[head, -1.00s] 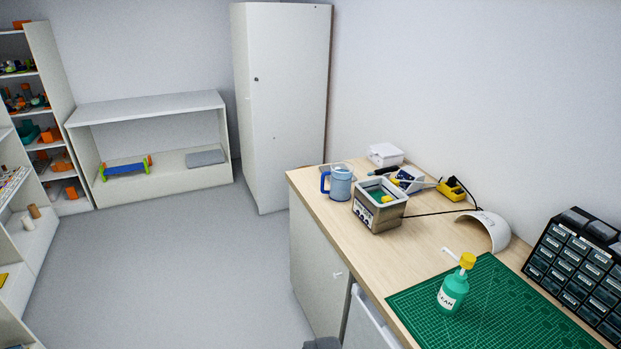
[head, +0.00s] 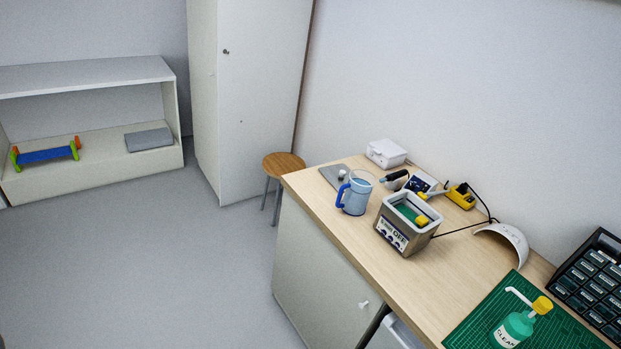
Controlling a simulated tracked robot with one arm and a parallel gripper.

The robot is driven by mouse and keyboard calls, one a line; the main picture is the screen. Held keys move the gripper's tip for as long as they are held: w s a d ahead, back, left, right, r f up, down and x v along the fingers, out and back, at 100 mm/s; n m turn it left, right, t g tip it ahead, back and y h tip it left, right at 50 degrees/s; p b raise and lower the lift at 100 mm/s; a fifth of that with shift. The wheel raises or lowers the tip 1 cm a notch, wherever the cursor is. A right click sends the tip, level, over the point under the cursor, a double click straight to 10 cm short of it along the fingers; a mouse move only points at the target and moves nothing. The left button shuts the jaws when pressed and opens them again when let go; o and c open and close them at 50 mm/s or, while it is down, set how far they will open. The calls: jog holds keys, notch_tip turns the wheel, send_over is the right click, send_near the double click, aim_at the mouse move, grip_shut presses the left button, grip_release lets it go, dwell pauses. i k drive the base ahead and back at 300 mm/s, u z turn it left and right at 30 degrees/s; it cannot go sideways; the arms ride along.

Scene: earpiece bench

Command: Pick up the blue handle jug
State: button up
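The jug (head: 358,194) is a clear, light blue vessel with a dark blue handle (head: 342,194) on its left side. It stands upright near the far left end of the wooden bench (head: 372,262), close to the left edge. My gripper does not show in the head view, so I cannot see whether it is open or shut.
A grey ultrasonic cleaner tub (head: 398,240) stands just right of the jug. Behind are a grey pad (head: 332,176), a white box (head: 386,153) and a yellow tool (head: 460,196). A green bottle (head: 515,328) stands on the green mat (head: 483,312). A stool (head: 284,163) stands beyond the bench; the floor (head: 180,270) at left is clear.

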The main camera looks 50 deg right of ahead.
aim_at(360, 186)
jog(key=z, duration=0.2)
jog(key=i, duration=1.25)
jog(key=z, duration=1)
jog(key=i, duration=0.6)
jog(key=z, duration=0.35)
